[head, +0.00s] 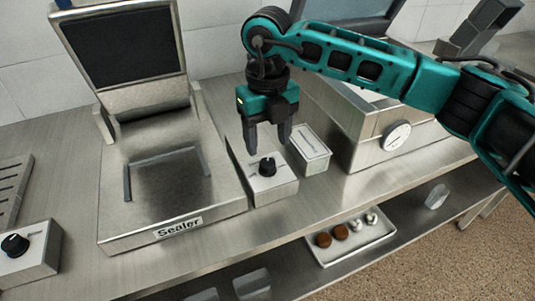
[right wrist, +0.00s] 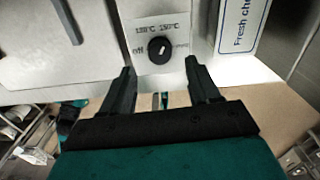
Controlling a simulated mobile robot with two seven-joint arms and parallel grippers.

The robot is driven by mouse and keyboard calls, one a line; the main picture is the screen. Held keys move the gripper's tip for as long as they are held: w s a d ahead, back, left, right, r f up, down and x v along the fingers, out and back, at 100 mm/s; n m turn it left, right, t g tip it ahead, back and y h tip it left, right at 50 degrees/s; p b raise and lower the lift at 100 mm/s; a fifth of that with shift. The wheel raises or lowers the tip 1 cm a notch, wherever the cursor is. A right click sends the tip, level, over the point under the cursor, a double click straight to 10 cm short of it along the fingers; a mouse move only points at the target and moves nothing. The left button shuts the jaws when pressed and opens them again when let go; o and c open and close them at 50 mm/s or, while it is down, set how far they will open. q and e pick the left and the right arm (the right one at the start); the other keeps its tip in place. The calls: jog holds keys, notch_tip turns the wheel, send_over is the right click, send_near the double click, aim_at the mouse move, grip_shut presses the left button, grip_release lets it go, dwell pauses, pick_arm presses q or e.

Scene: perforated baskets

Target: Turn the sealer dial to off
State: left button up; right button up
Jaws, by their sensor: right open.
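The sealer (head: 160,190) is a steel machine with a raised dark lid and a "Sealer" label on its front. Just right of it stands a small metal box (head: 275,186) with a black dial (head: 267,167). In the right wrist view the dial (right wrist: 160,48) has "Off" printed at its left and temperature marks above it. A pale pointer mark shows on the knob, but its exact setting is hard to read. My right gripper (head: 268,150) points down above the dial, open and empty. Its two fingertips (right wrist: 159,68) are apart on either side, not touching the knob. My left gripper is out of view.
Another dial box (head: 30,255) stands at the far left. A small box (head: 309,150), with "Fresh" lettering in the wrist view, stands close right of the dial box. A steel appliance with a round gauge (head: 396,135) is further right. A tray (head: 350,240) sits on the lower shelf.

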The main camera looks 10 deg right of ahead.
aim_at(268, 161)
notch_tip(268, 161, down, 5)
jog(key=shift+f, duration=0.2)
jog(key=c, duration=1)
jog(key=shift+c, duration=0.2)
